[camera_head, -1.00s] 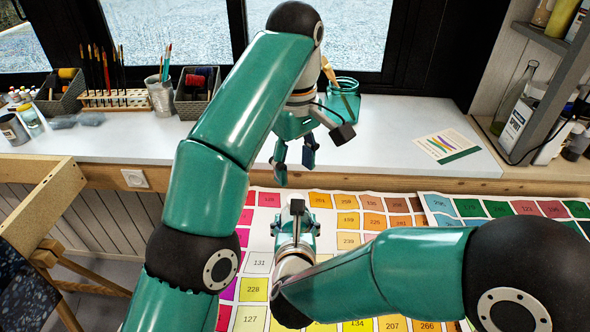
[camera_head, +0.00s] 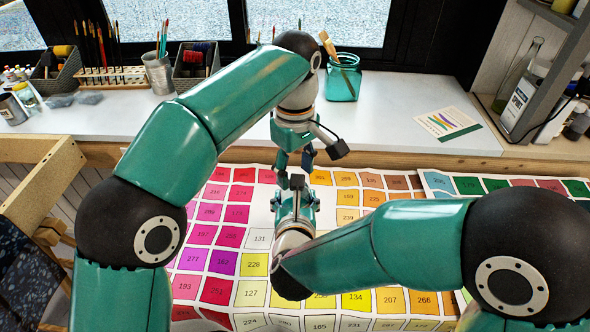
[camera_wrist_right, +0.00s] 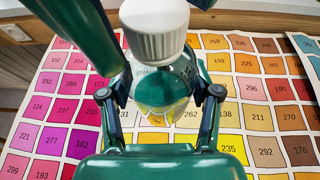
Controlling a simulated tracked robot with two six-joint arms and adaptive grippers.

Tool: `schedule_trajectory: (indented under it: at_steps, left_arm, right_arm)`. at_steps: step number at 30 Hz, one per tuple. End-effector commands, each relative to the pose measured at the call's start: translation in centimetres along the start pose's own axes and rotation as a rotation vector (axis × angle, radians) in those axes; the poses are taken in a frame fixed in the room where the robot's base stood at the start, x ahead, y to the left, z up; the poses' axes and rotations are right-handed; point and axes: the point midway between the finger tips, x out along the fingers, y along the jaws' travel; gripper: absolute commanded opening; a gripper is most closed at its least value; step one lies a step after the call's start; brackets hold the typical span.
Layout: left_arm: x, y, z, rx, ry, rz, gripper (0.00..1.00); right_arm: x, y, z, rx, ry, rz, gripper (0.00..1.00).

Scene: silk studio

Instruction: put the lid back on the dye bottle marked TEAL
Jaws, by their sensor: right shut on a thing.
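My right gripper (camera_wrist_right: 160,108) is shut on a clear glass bottle (camera_wrist_right: 163,95) over the colour chart. The lettering on the bottle is too blurred to read. A white ribbed lid (camera_wrist_right: 155,30) appears at the top of the right wrist view, overlapping the bottle's upper end; I cannot tell whether it touches the bottle. Dark teal parts of my left gripper flank the lid there. In the head view my left gripper (camera_head: 295,163) points down just beyond my right gripper (camera_head: 296,200); its hold on the lid is unclear.
The numbered colour chart (camera_head: 220,237) covers the work table. Behind it, the white sill holds a teal glass jar (camera_head: 342,88) with a brush, brush racks and a printed card (camera_head: 447,122). Bottles crowd the right shelf (camera_head: 520,105). A wooden chair stands at left.

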Motion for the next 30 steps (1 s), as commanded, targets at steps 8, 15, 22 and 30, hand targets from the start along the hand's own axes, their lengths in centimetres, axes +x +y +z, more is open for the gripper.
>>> schedule_trajectory:
  at_steps: [8, 15, 22, 30]
  left_arm:
    - [0.55, -0.02, -0.01, 0.0, 0.0, 0.0, 0.54]
    - [0.55, -0.03, -0.01, 0.0, 0.0, 0.0, 0.37]
    - [0.54, -0.02, 0.0, 0.0, 0.0, 0.0, 0.0]
    - [0.55, 0.0, 0.0, 0.115, 0.0, 0.0, 0.0]
  right_arm:
    - [-0.01, 0.01, 0.1, 0.001, -0.002, 0.0, 0.0]
    - [-0.01, 0.01, 0.1, 0.001, -0.002, 0.0, 0.0]
    - [-0.01, 0.01, 0.1, 0.0, -0.002, 0.0, 0.0]
    - [-0.02, 0.03, 0.1, 0.0, -0.002, 0.001, 0.0]
